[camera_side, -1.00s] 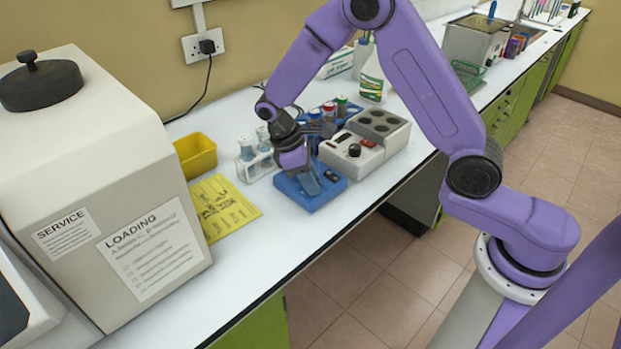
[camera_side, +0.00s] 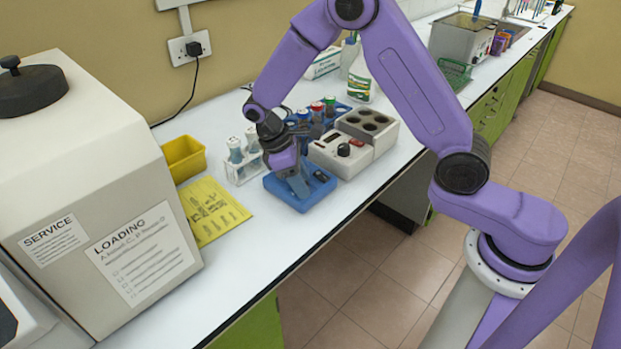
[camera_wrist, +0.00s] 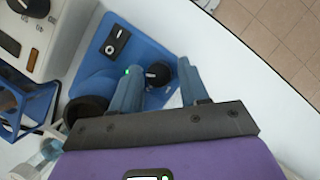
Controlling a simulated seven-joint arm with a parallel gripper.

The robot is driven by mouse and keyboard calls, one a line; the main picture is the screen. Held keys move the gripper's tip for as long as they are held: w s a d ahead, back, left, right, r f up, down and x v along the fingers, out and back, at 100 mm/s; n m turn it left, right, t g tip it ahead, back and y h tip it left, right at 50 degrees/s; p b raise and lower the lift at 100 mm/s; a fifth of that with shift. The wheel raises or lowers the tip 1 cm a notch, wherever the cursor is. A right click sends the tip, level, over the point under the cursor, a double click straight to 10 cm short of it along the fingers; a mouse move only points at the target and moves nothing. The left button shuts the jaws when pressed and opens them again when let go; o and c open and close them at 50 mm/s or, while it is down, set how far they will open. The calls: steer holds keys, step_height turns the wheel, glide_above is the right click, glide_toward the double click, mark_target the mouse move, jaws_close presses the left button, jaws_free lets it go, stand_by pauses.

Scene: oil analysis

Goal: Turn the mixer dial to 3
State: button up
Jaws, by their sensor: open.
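The mixer is a low blue box (camera_side: 318,192) on the bench, in front of the beige block unit. In the wrist view, the blue mixer (camera_wrist: 150,50) shows a black rocker switch (camera_wrist: 116,41), a black round cup (camera_wrist: 86,110) and a black dial (camera_wrist: 157,74) with a pale pointer mark. My gripper (camera_wrist: 159,68) is open, with one blue-grey finger on each side of the dial. I cannot tell whether either finger touches it. Dial numbers are not readable. In the side view my gripper (camera_side: 299,186) points down at the mixer and hides the dial.
A beige block heater (camera_side: 345,150) with its own black knob stands right behind the mixer. A white rack (camera_side: 243,168) with tubes and a blue tube rack (camera_side: 330,122) are close by. A yellow sheet (camera_side: 213,210) and yellow bin (camera_side: 184,157) lie left. The bench's front edge is near.

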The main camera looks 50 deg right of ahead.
steer(key=shift+w+d, duration=0.1)
steer(key=shift+w, duration=0.15)
